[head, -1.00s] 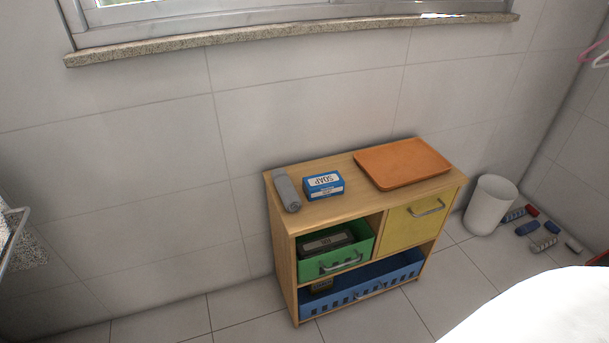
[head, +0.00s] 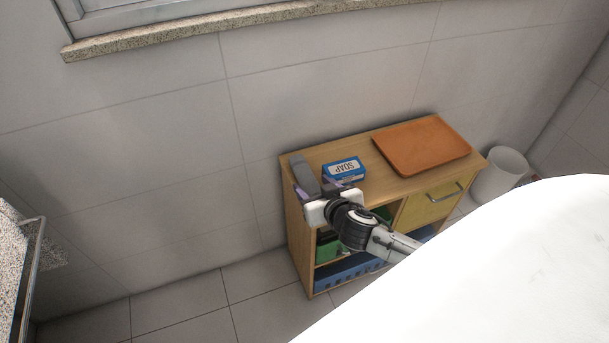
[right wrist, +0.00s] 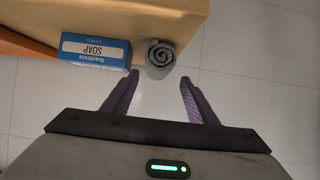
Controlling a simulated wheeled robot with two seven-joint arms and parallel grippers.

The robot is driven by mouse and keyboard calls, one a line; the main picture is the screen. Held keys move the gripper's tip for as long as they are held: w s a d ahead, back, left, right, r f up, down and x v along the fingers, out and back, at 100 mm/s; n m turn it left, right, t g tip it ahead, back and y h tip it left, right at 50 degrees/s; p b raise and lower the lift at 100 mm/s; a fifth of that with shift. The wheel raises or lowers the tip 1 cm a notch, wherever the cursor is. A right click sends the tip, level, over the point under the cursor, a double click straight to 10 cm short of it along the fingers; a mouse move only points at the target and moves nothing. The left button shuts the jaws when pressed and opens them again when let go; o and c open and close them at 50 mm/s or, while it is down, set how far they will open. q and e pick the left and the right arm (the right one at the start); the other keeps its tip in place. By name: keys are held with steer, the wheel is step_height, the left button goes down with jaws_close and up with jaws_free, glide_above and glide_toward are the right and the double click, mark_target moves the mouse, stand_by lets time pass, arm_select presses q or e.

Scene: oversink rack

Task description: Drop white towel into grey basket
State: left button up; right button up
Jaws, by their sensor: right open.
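A rolled grey towel (head: 304,174) lies on the left end of the wooden cabinet's top. Its spiral end also shows in the right wrist view (right wrist: 160,55). I see no clearly white towel and no grey basket. My right gripper (head: 319,190) is at the cabinet's front left edge, just in front of the towel. In the right wrist view its purple fingers (right wrist: 160,78) are spread and empty, with the towel's end just beyond and between the tips. My left gripper is not in view.
A blue soap box (head: 343,170) sits close right of the towel. An orange tray (head: 422,146) lies further right on the cabinet (head: 375,130). Below are a green bin (head: 327,248), a blue basket (head: 345,272) and a yellow drawer (head: 430,206). A white bin (head: 498,174) stands on the floor.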

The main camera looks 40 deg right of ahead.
mark_target(304, 176)
steer(key=b+x, duration=0.1)
steer(key=x, duration=0.7)
steer(key=shift+d, duration=0.15)
steer(key=c, duration=0.9)
